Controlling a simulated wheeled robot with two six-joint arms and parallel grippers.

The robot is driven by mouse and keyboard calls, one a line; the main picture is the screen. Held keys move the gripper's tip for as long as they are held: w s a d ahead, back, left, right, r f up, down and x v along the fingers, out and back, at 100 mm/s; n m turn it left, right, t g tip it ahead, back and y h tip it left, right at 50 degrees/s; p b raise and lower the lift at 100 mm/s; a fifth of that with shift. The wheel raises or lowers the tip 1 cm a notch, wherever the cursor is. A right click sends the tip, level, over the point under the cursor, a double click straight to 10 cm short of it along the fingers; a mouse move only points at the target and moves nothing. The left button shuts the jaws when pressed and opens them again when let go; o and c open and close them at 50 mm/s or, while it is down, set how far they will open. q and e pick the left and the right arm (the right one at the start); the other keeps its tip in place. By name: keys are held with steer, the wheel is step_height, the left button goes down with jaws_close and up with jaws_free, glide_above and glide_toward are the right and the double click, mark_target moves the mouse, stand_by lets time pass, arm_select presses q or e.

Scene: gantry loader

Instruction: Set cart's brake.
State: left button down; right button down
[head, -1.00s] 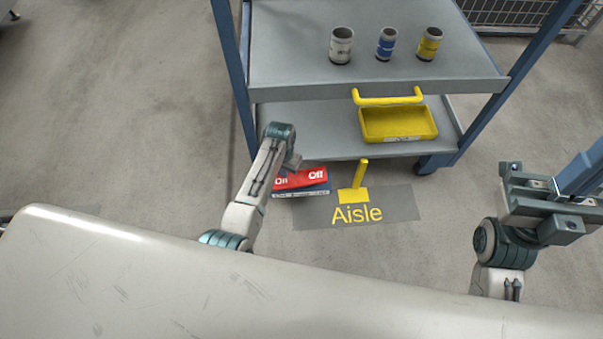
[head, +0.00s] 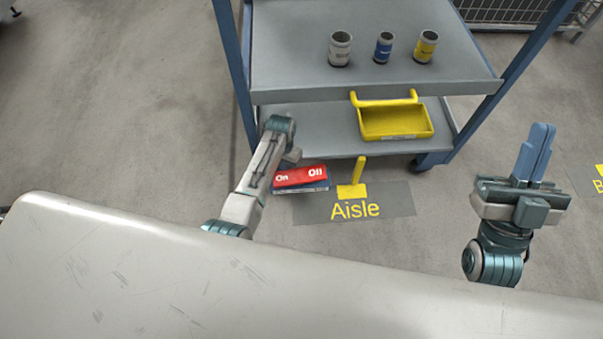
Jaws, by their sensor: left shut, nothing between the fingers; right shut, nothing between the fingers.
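The cart (head: 370,45) is a grey two-shelf trolley with blue posts and a yellow handle (head: 384,101) on its near side. Below its near left edge is a red brake pedal (head: 300,177) on a blue base, marked "On" at its left and "Off" at its right. I cannot tell which end is down. My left gripper (head: 291,157) hangs just above and left of the pedal; its fingers are mostly hidden, and no contact shows. My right gripper (head: 536,150) is shut and empty, right of the cart, its blue fingers pointing away from me.
Several cups stand on the top shelf; a yellow tray (head: 395,122) is on the lower one. A pale surface (head: 150,270) fills the front.

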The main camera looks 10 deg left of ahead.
steer(key=w+f+m+g+h+p, duration=0.1)
steer(key=w+f+m+g+h, duration=0.1)
steer(key=f+g, duration=0.3)
steer(key=shift+w+f, duration=0.75)
steer(key=shift+f, duration=0.25)
steer(key=shift+d, duration=0.1)
